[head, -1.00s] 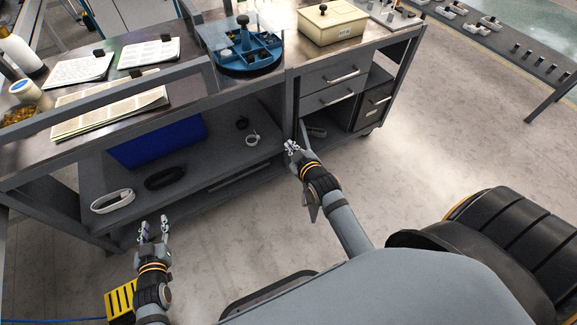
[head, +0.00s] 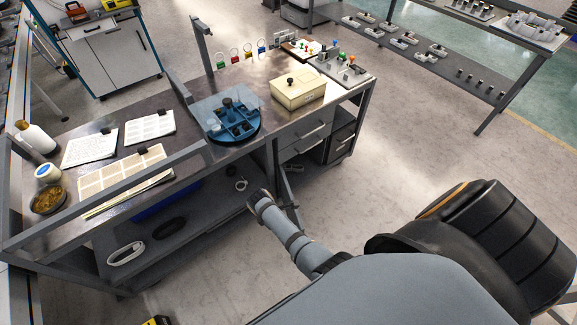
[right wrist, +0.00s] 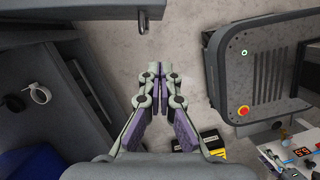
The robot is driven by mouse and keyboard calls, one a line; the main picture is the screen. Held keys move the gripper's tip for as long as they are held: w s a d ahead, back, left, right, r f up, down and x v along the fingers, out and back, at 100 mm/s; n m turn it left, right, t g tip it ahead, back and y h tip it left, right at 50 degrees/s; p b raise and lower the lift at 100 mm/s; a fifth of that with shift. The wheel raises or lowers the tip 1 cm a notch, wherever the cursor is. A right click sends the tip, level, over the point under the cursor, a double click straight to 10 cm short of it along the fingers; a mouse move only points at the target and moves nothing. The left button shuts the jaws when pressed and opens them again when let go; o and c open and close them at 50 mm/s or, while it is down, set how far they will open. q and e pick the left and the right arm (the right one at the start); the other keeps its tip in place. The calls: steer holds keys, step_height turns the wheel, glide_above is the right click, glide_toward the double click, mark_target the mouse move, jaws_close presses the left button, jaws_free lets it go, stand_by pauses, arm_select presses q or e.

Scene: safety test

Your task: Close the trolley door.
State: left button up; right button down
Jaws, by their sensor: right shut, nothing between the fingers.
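The grey trolley (head: 150,98) stands at left and centre in the head view. A narrow dark panel (head: 284,184), which looks like its door seen nearly edge-on, stands out beside the open lower compartment under the drawers. My right arm reaches to the panel's left side, by the lower shelf; its fingertips are hidden there. In the right wrist view my right gripper (right wrist: 160,75) is shut and empty. A dark panel (right wrist: 70,15) with a small metal pin lies ahead of the fingertips, apart from them; I cannot tell whether it is the door. My left gripper is out of view.
The lower shelf holds a white ring (head: 241,185), a white coil (head: 126,254) and a blue bin (head: 160,205). On top are a blue round organiser (head: 232,122), a cream box (head: 298,92) and papers.

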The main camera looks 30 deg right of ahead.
steer(key=w+b+x, duration=0.1)
steer(key=b+x, duration=0.9)
steer(key=shift+s+d+r, duration=0.15)
steer(key=shift+s+d, duration=0.2)
steer(key=shift+d, duration=0.3)
steer(key=shift+s+d+r, duration=0.2)
steer(key=shift+s+d, duration=0.1)
steer(key=shift+d, duration=0.35)
steer(key=shift+s+d+r, duration=0.15)
steer(key=shift+s+d, duration=0.2)
steer(key=shift+d, duration=0.3)
